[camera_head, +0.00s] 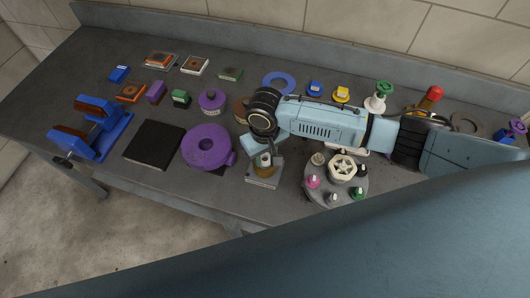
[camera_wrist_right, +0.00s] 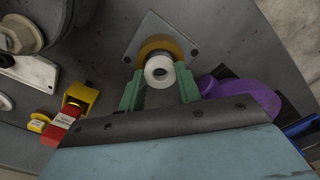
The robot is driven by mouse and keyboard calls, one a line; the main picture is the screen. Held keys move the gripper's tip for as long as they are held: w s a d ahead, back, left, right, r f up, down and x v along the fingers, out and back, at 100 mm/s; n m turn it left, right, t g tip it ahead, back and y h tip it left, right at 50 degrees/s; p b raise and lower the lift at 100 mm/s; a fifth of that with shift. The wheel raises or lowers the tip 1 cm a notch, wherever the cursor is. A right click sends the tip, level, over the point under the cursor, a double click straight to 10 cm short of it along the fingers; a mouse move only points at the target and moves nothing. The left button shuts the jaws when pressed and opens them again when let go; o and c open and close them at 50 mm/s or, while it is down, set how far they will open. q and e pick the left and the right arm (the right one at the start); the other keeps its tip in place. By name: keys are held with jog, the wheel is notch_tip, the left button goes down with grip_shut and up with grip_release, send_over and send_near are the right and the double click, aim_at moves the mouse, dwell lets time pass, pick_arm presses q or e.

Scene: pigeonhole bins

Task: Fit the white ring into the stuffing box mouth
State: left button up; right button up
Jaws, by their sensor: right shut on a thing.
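The white ring (camera_wrist_right: 159,71) is gripped between the green fingers of my right gripper (camera_wrist_right: 160,88) in the right wrist view. In the head view the right gripper (camera_head: 265,153) points down over the stuffing box, a brass-yellow round body (camera_head: 263,172) on a square grey plate. The brass body also shows in the wrist view (camera_wrist_right: 153,44), directly behind the ring and overlapping it. Whether the ring touches the mouth or is inside it cannot be told; the ring and fingers cover the mouth. My left gripper is not in view.
A round grey plate (camera_head: 323,188) with a cream handwheel and several coloured knobs stands close on the right. Small parts line the back.

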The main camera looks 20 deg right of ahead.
jog(key=shift+f, duration=0.55)
dwell(0.4)
jog(key=shift+r, duration=0.45)
jog(key=shift+f, duration=0.6)
dwell(1.2)
jog(key=shift+r, duration=0.55)
jog(key=shift+f, duration=0.65)
dwell(0.8)
jog(key=shift+r, duration=0.6)
